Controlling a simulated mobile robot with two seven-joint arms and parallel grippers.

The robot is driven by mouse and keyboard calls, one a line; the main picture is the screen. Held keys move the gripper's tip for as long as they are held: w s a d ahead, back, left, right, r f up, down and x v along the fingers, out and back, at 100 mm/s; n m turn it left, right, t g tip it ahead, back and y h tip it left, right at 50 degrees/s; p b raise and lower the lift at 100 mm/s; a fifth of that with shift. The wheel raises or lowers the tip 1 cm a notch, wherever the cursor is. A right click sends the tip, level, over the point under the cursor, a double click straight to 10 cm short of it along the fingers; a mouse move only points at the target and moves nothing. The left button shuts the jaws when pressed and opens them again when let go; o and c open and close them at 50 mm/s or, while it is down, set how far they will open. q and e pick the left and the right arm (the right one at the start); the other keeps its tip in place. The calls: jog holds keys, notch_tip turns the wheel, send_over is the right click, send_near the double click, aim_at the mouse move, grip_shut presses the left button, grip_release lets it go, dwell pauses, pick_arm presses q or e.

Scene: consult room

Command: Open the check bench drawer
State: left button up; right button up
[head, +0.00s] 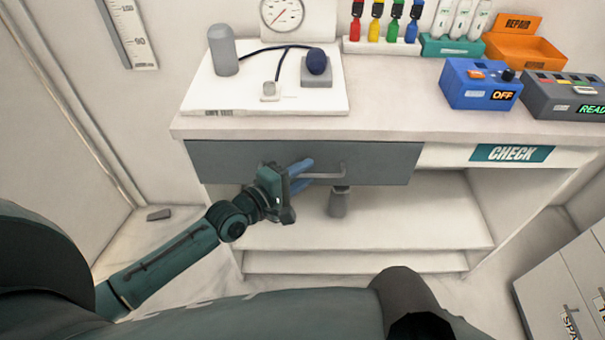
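The check bench drawer (390,165) is a grey front panel under the worktop. It looks shut, flush below the bench edge. Its grey bar handle (330,176) runs across the middle of the panel. My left gripper (308,175) is at the left part of the handle, with its two blue fingers apart, one above and one below the bar. I see no clear contact between fingers and bar. The gripper body hides the handle's left end. A teal CHECK sign (512,153) is on the bench front, right of the drawer. My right gripper is not in view.
An open shelf (430,225) lies below the drawer.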

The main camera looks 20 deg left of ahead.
pick_arm(q)
jog(key=shift+c, duration=0.4)
grip_shut()
